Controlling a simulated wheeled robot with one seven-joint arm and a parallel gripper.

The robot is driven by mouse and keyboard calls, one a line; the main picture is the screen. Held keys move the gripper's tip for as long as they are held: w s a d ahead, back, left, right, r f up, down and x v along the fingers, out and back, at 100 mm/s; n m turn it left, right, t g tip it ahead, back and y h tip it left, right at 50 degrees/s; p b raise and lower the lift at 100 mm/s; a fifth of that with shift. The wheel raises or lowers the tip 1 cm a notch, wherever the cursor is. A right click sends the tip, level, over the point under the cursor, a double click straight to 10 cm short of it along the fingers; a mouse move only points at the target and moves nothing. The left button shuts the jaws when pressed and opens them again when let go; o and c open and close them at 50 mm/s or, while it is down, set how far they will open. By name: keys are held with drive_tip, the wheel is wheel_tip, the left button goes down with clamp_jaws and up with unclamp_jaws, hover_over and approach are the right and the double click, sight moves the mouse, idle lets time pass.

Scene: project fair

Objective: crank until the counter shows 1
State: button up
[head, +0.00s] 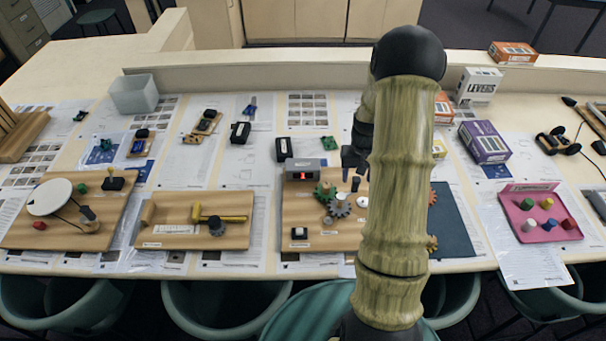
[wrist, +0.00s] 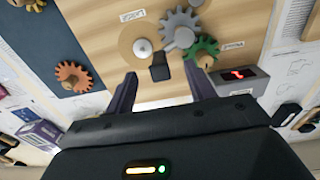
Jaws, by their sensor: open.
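The gear board (head: 340,237) is a wooden panel on the table. It carries a green gear (wrist: 203,52), grey gears (wrist: 180,30) and a tan disc (wrist: 133,40) with a silver hub. A dark upright crank knob (wrist: 160,68) stands at the disc's edge; it also shows in the head view (head: 355,184). The counter (head: 300,169) is a grey box with a red lit digit, too small to read surely; it also shows in the wrist view (wrist: 240,84). My gripper (wrist: 160,74) is open, with one finger on each side of the knob, not visibly touching it.
An orange-brown gear (wrist: 73,76) sits on the dark blue panel (head: 455,235) beside the board. A wooden board with a yellow tool (head: 235,218) lies left. A pink tray (head: 517,223) with coloured pegs and a purple box (head: 484,143) are right.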

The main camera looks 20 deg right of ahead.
drive_tip(key=shift+r+p, duration=0.9)
drive_tip(key=shift+r, duration=0.7)
